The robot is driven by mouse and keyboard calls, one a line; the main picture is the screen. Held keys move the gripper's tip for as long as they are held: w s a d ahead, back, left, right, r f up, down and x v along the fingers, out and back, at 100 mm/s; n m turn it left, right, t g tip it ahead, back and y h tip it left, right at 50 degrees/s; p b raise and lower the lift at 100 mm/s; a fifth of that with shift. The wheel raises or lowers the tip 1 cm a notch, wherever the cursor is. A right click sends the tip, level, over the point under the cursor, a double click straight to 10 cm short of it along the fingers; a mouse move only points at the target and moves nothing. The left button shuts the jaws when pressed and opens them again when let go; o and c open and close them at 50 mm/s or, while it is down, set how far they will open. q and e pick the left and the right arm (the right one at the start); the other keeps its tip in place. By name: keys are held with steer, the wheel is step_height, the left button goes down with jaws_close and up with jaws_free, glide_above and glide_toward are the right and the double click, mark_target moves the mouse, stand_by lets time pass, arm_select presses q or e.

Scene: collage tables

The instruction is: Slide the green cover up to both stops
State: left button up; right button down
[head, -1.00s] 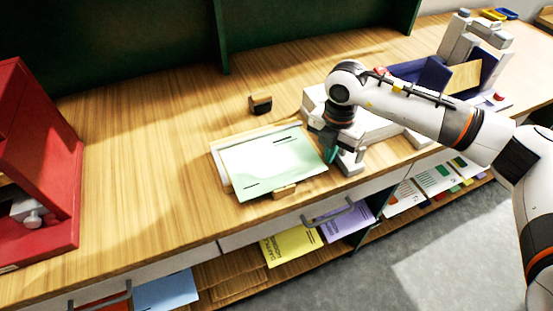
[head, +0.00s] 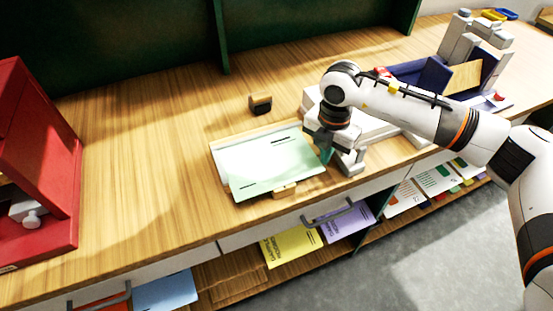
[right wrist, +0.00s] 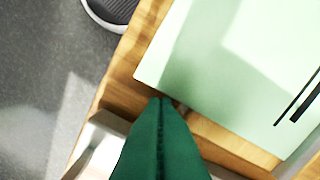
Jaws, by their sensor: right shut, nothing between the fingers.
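The pale green cover (head: 270,165) lies flat on the wooden table, with dark printed marks on it. It also fills the upper right of the right wrist view (right wrist: 225,75). A whitish strip shows along its back left side in the head view. I cannot make out the two stops. My right gripper (head: 326,156) is at the cover's right edge, pointing down. In the right wrist view its dark green fingers (right wrist: 162,104) are together, close beside the cover's edge; I cannot tell if they touch it. My left gripper is out of view.
A small tan block (head: 284,190) sits at the cover's front edge. A dark stamp-like block (head: 260,104) stands behind. White equipment (head: 380,125) is right of the cover. A red box unit (head: 40,150) stands far left. The table (head: 140,170) between is clear.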

steer(key=shift+w+d, duration=0.15)
steer(key=shift+d, duration=0.25)
step_height(320, 180, up, 7)
steer(key=p, duration=0.3)
steer(key=shift+p, duration=0.3)
